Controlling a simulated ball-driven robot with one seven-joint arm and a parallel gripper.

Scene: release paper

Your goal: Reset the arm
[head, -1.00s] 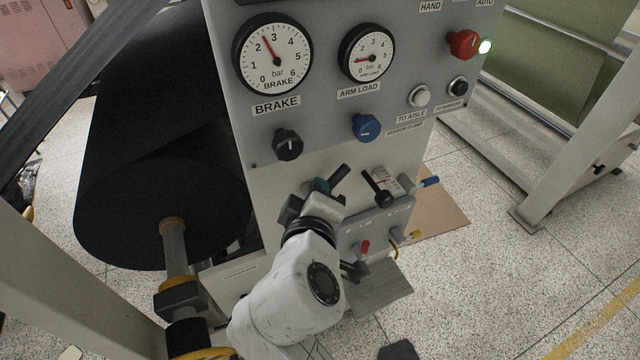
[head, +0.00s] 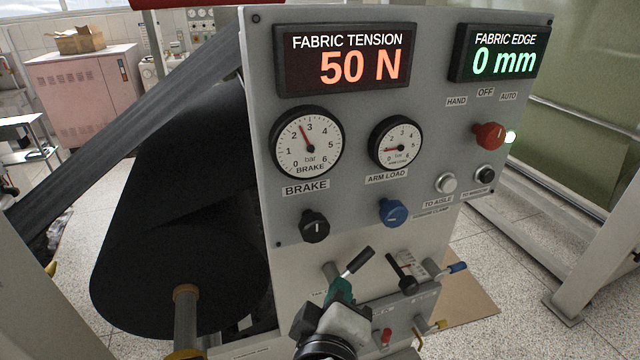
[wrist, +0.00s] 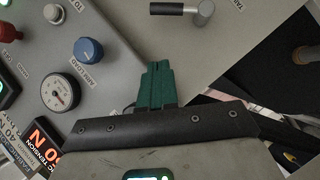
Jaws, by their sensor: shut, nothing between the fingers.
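My gripper (head: 341,289) is shut and empty, with its teal fingers in front of the lower part of the grey control panel (head: 400,60). In the wrist view my gripper (wrist: 157,68) points at the panel face, its teal fingers together. A lever with a black handle (head: 357,261) sticks out just beyond the fingertips in the head view. In the wrist view this lever (wrist: 166,8) lies above the fingers, with a visible gap. The ARM LOAD gauge (head: 396,142) has its needle pointing left, near 1. The blue ARM LOAD knob (head: 392,212) is below it.
The tension display (head: 345,62) reads 50 N; the edge display (head: 503,52) reads 0 mm. The BRAKE gauge (head: 306,142) reads about 2.5. A small grey box (head: 405,300) with a black lever (head: 402,268) is at lower right. A black fabric roll (head: 170,260) stands left.

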